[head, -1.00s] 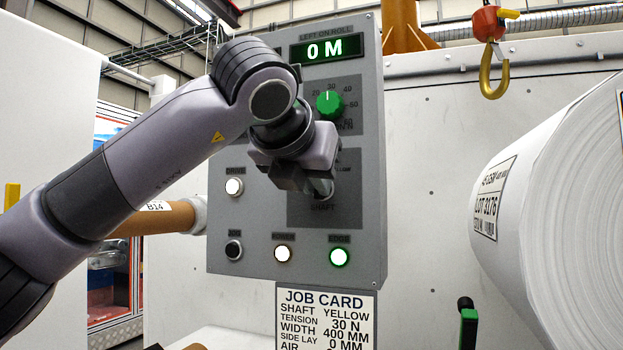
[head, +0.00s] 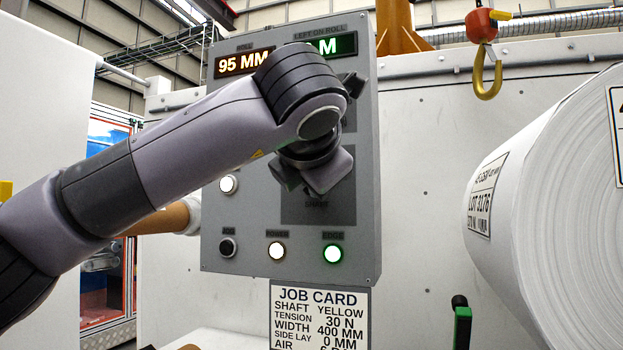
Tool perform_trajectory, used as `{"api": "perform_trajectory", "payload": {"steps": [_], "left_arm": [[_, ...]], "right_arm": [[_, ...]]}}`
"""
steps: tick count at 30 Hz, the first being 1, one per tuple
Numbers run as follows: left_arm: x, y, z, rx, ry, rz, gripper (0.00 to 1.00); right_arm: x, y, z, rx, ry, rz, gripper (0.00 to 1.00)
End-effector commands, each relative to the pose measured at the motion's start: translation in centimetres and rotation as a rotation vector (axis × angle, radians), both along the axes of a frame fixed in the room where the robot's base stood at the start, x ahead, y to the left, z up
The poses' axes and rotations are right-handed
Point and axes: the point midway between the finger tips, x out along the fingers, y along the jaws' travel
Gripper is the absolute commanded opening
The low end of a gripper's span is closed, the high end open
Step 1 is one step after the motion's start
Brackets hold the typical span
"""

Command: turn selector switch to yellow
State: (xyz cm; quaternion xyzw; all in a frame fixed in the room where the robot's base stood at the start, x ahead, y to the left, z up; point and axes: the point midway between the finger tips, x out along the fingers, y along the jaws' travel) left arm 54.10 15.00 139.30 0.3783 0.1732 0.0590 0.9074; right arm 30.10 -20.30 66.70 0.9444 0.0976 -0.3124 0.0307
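The grey control panel (head: 300,262) faces me. Its dark selector plate (head: 345,203), labelled SHAFT, is partly covered by my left gripper (head: 312,186). The selector knob is hidden behind that gripper, so its pointing direction does not show. My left arm crosses the panel from the left, and the gripper is at the plate. Its fingers are mostly hidden, and I cannot tell whether they are open or shut, or touching the knob. My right gripper is not in view.
A job card (head: 320,317) below the panel reads SHAFT YELLOW. Lit white (head: 276,250) and green (head: 333,253) buttons and a black button (head: 228,247) line the panel's bottom. A paper roll (head: 540,170) stands right; a yellow hook (head: 488,80) hangs upper right.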

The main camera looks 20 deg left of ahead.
Motion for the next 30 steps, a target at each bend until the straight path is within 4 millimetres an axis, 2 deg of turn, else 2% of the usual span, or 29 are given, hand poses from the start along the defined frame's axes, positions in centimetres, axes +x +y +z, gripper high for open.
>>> {"api": "perform_trajectory", "payload": {"steps": [15, 16, 18, 26, 30], "left_arm": [[0.1, 0.1, -0.2, 0.02, 0.002, 0.004, 0.0], [0.1, 0.1, -0.1, 0.02, 0.002, 0.004, 0.23], [0.1, 0.1, -0.1, 0.018, 0.002, 0.003, 0.39], [0.0, 0.0, 0.0, 0.017, 0.0, 0.001, 0.39], [-1.0, -0.3, 0.2, 0.016, -0.003, -0.001, 0.39]], "right_arm": [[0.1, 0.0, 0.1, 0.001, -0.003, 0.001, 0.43], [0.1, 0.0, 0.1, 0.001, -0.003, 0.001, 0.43], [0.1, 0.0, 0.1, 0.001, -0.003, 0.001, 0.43], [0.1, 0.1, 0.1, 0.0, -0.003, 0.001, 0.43], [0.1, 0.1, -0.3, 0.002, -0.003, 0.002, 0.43]]}}
